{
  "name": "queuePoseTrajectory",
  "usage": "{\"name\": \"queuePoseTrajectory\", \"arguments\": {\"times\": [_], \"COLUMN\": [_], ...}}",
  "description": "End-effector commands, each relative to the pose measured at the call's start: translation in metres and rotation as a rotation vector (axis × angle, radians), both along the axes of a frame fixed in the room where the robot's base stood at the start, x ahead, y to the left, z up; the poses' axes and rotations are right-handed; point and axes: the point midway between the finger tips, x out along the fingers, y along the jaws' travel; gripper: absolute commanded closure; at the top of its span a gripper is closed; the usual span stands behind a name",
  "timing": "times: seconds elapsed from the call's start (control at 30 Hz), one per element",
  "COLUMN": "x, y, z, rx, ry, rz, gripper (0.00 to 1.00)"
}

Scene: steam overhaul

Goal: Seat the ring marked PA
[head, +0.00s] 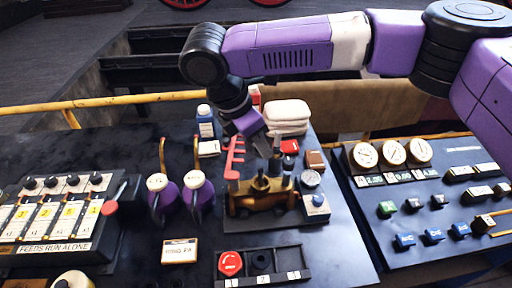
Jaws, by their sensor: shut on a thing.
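My gripper (268,150) hangs from the purple arm, fingers down, just above and behind the brass valve body (260,196). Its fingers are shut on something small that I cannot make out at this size. The valve body has upright posts and stands on a dark plate on the bench. A card (180,251) in front of it to the left carries lettering that seems to read "RING PA". I cannot pick out a ring with its mark, and the seat for it is not clear either.
A gauge (310,179) and blue-knobbed box (316,206) flank the valve's right. White folded cloths (287,115) lie behind. Two purple-bodied handles (195,188) stand left.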

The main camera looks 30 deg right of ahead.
Motion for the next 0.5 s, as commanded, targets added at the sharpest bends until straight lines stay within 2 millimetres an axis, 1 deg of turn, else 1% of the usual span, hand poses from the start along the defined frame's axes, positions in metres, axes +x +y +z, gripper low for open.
{"name": "queuePoseTrajectory", "arguments": {"times": [0.5], "x": [0.0], "y": [0.001], "z": [-0.033], "rx": [-0.001], "ry": [-0.001], "rz": [-0.001], "gripper": [1.0]}}
